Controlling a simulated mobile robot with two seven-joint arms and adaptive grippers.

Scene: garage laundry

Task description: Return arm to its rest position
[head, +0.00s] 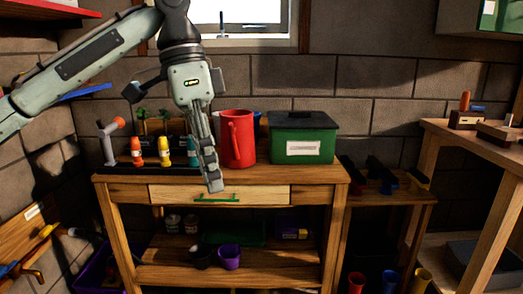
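My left arm (88,58) comes in from the upper left. My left gripper (213,186) hangs with its fingers pointing down, in front of the workbench and above its drawer handle. The fingers show nearly side-on and overlap, so their opening cannot be told. No held object shows at the fingertips. A red pitcher (242,150) stands upright on the bench just right of the fingers; whether they touch it cannot be told. My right gripper is not in view.
The wooden workbench (320,172) carries a green box (302,145) with a dark lid and several small coloured bottles (137,150). A drawer with a green handle (217,198) is closed. A purple cup (229,257) sits on the lower shelf. Another wooden table (470,132) stands right.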

